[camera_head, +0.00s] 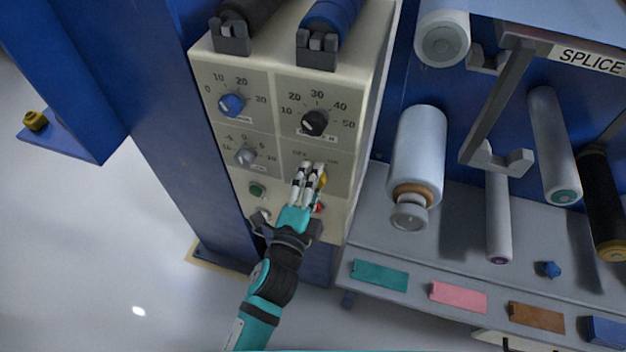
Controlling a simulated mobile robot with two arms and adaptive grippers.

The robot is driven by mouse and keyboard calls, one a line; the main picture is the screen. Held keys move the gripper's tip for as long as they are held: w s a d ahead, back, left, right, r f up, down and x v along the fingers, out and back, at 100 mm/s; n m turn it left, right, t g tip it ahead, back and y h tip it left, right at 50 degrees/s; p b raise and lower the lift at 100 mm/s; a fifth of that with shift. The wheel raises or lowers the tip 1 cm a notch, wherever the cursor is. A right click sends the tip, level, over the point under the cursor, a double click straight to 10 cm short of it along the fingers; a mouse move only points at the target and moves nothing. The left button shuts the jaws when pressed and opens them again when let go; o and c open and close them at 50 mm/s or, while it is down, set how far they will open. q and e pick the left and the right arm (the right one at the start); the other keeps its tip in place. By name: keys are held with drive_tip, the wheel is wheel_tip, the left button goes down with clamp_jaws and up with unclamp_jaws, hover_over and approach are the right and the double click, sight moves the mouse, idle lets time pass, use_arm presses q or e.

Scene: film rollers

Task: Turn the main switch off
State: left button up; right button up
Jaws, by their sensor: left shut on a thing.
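A beige control panel (240,135) with dials and buttons is on the blue machine frame, left of centre. The main switch (323,181), a small yellow knob, is in its lower right part, below a faint label. My left gripper (309,172) reaches up from below and is shut on the main switch. Its fingers cover most of the knob, so I cannot tell which way it points. My right gripper is not in view.
A blue dial (232,104), a black dial (314,122) and a grey dial (246,156) are above and left. A green button (257,189) and a red button (318,207) are close by. Rollers, including a pale one (418,150), stand right above a grey shelf (375,235).

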use_arm(q)
drive_tip(key=o, duration=1.2)
drive_tip(key=shift+c, duration=0.2)
drive_tip(key=v, duration=1.2)
